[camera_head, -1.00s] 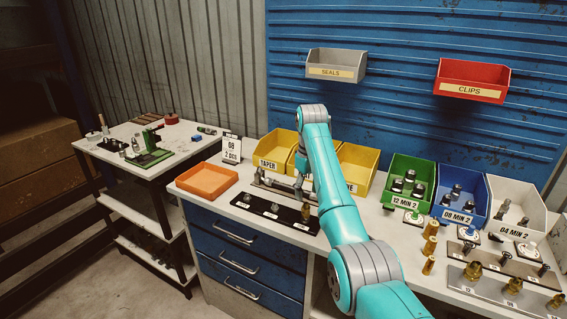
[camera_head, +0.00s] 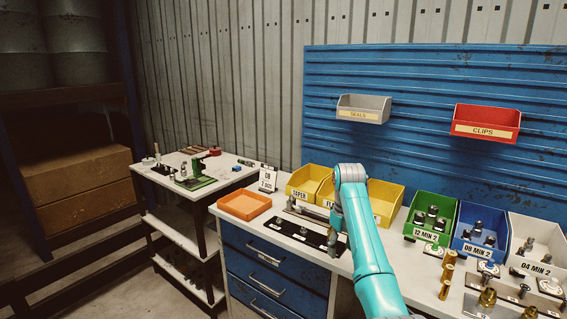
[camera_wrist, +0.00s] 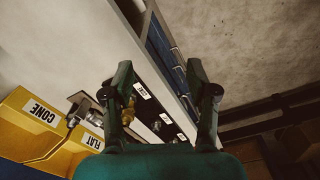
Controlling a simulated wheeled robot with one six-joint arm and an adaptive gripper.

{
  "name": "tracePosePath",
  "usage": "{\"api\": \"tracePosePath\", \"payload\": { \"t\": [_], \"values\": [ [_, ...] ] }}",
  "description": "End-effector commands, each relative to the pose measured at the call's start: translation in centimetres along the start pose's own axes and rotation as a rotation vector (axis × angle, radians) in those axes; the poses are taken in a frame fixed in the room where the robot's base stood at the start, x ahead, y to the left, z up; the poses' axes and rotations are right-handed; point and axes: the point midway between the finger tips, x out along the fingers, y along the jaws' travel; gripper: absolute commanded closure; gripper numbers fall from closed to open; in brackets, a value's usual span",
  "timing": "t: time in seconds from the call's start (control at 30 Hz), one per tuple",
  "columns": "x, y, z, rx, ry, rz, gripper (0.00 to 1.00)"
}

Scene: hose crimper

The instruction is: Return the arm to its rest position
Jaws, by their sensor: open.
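Beyond the fingers are the black strip (camera_head: 297,233) with fittings, the bench edge and blue drawers. A brass fitting (camera_wrist: 128,112) appears beside the left finger; I cannot tell the gap between them.
Yellow bins (camera_head: 306,184) stand behind the arm, with green (camera_head: 430,219), blue and white bins to the right. Several brass fittings (camera_head: 446,275) stand at the front right. An orange tray (camera_head: 244,205) lies left on the bench. A side table (camera_head: 228,178) stands further left.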

Motion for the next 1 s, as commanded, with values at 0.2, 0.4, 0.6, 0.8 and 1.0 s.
{"api": "tracePosePath", "payload": {
  "t": [0.2, 0.4, 0.6, 0.8, 1.0],
  "values": [
    [3.2, 0.0, 0.2, 0.012, 0.027, 0.014, 0.42],
    [7.7, -0.2, 0.7, 0.027, 0.063, 0.031, 0.42],
    [14.2, -0.8, 2.0, 0.052, 0.119, 0.057, 0.42],
    [21.7, -2.1, 4.6, 0.084, 0.199, 0.092, 0.42],
    [28.4, -3.8, 8.2, 0.118, 0.284, 0.126, 0.42]
  ]
}}
